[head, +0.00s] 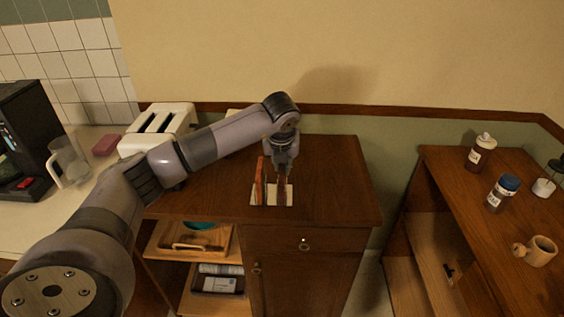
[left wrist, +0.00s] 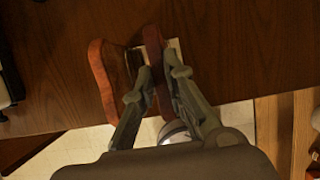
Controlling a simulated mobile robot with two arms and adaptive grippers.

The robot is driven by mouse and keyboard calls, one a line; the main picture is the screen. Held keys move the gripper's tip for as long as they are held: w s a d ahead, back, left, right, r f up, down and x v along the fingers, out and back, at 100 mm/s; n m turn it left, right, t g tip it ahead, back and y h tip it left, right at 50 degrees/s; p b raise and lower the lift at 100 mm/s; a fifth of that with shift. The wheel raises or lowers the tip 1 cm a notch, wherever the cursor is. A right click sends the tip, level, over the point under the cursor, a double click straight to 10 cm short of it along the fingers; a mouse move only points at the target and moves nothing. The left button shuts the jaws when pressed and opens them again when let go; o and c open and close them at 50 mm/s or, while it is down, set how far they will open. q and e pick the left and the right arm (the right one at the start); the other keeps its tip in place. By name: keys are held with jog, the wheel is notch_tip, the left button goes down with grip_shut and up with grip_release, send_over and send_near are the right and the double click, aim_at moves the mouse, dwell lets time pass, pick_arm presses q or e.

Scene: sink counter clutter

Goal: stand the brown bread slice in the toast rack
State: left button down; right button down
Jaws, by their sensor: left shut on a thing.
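The brown bread slice (left wrist: 156,62) is a dark reddish-brown slab between the fingers of my left gripper (head: 281,178), seen nearly edge-on in the left wrist view. My left gripper (left wrist: 154,84) is shut on it and points down over the toast rack. The toast rack (head: 270,201) shows as a pale base on the wooden cabinet top; its dividers are hard to make out. Another reddish-brown slab (head: 260,181) stands upright at the rack's left side, apart from the held slice. It also shows in the left wrist view (left wrist: 103,72). Whether the held slice's lower edge touches the rack is hidden.
A white toaster (head: 152,124), a pink block (head: 106,144), a glass jug (head: 68,165) and a black machine (head: 27,140) stand on the left counter. Bottles (head: 480,153) and a mug (head: 541,250) stand on the right table. The cabinet top (head: 340,180) right of the rack is clear.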

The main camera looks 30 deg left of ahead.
pick_arm(q)
jog(key=shift+f, duration=0.1)
jog(key=shift+f, duration=0.1)
jog(key=c, duration=1.6)
grip_release()
jog(key=shift+c, duration=0.2)
jog(key=shift+r, duration=0.2)
jog(key=shift+d+r, duration=0.1)
jog(key=shift+r, duration=0.15)
jog(key=b+v, duration=0.2)
jog(key=v, duration=0.9)
jog(key=shift+s+r, duration=0.15)
jog(key=shift+d, duration=0.1)
